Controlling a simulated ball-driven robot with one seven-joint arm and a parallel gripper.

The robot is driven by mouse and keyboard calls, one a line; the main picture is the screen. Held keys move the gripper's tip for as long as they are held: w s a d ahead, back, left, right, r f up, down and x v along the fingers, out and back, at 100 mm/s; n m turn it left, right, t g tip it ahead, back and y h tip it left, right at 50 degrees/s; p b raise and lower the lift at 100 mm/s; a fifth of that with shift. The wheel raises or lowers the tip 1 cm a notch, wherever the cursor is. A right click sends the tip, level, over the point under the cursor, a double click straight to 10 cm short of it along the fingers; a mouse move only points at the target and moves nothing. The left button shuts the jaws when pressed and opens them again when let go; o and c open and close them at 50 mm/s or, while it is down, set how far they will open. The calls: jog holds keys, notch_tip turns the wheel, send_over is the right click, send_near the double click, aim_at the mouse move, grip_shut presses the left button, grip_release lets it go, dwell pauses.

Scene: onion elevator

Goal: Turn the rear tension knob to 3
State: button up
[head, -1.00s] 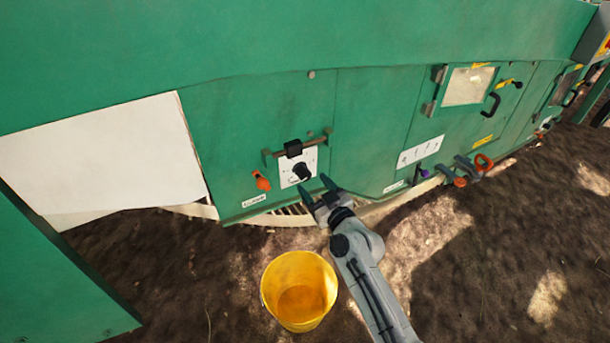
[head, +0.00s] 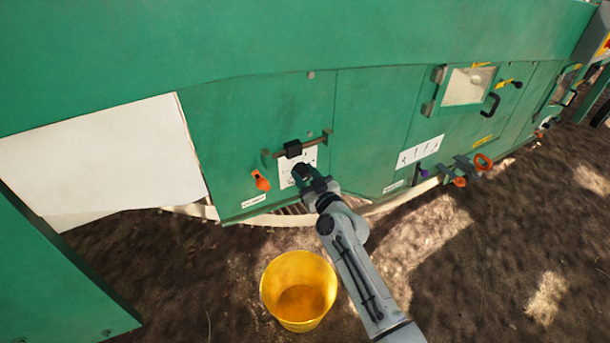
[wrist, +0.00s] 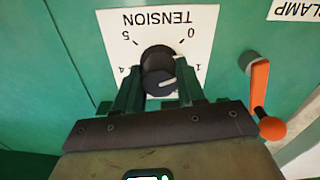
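The black tension knob (wrist: 158,72) stands on a white dial plate (wrist: 112,24) marked TENSION, upside down in the wrist view. The figures 5, 0, 4 and 1 show; 2 and 3 are hidden behind my gripper. In the head view, the knob (head: 301,171) is partly covered by my gripper (head: 308,177), and the plate (head: 310,155) shows behind.
An orange lever (head: 261,181) sits left of the plate, on the right in the wrist view (wrist: 261,95). A yellow bucket (head: 298,290) stands on the soil below. Orange-handled levers (head: 482,163) are further right.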

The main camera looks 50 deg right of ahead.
jog(key=c, duration=0.5)
jog(key=shift+c, duration=0.2)
